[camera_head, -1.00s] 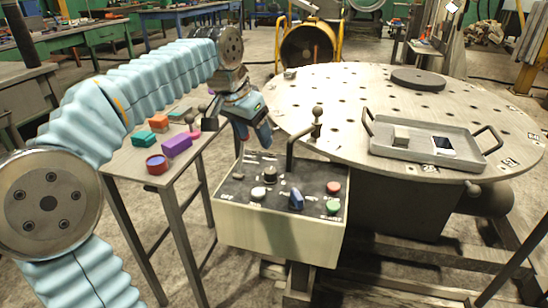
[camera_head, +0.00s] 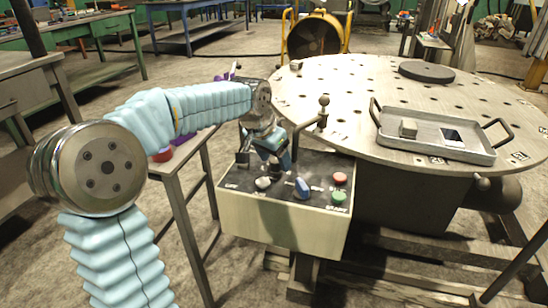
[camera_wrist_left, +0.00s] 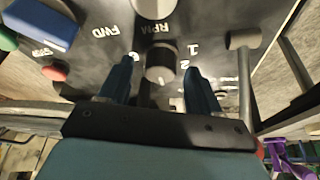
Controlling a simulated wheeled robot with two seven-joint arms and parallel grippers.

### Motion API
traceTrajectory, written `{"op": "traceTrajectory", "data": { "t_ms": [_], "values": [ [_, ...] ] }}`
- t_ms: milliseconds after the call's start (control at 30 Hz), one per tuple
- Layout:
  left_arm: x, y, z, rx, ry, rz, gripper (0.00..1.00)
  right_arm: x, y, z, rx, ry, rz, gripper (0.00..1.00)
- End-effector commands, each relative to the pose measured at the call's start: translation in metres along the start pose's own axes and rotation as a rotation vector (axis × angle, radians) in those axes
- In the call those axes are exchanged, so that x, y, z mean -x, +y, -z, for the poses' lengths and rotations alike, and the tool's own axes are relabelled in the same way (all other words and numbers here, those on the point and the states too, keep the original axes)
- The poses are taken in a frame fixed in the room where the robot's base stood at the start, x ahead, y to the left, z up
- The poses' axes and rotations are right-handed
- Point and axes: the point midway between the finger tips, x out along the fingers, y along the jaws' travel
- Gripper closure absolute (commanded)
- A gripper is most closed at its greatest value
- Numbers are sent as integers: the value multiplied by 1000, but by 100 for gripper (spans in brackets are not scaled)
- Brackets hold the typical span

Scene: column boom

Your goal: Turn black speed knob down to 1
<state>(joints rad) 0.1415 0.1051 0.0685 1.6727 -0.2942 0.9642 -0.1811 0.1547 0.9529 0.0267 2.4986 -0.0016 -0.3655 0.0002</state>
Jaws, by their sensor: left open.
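The black speed knob (camera_wrist_left: 161,62) stands on the dark panel face in the left wrist view, beside a printed RPM label and the numbers 1 and 2. My left gripper (camera_wrist_left: 158,72) is open, with one blue finger on each side of the knob and visible gaps between. I cannot tell how deep the fingers reach or where the knob's mark points. In the head view my left gripper (camera_head: 281,164) is low over the back of the control box (camera_head: 282,222) and hides the knob. My right gripper is not in view.
A white knob (camera_head: 263,183), blue switch (camera_head: 302,188), red button (camera_head: 340,178) and green button (camera_head: 338,197) sit on the panel. The round perforated table (camera_head: 350,95) carries a tray (camera_head: 436,151) at right.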

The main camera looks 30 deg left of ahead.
Motion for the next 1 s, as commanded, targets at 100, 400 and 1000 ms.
{"op": "traceTrajectory", "data": {
  "t_ms": [100, 400, 1000],
  "values": [
    [0, 0, 0, 0, 0, 0, 37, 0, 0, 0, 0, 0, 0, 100],
    [0, 0, 0, 0, 0, 0, 75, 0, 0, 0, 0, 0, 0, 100],
    [0, 2, 0, 124, -1, 53, 91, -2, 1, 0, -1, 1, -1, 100]
  ]
}}
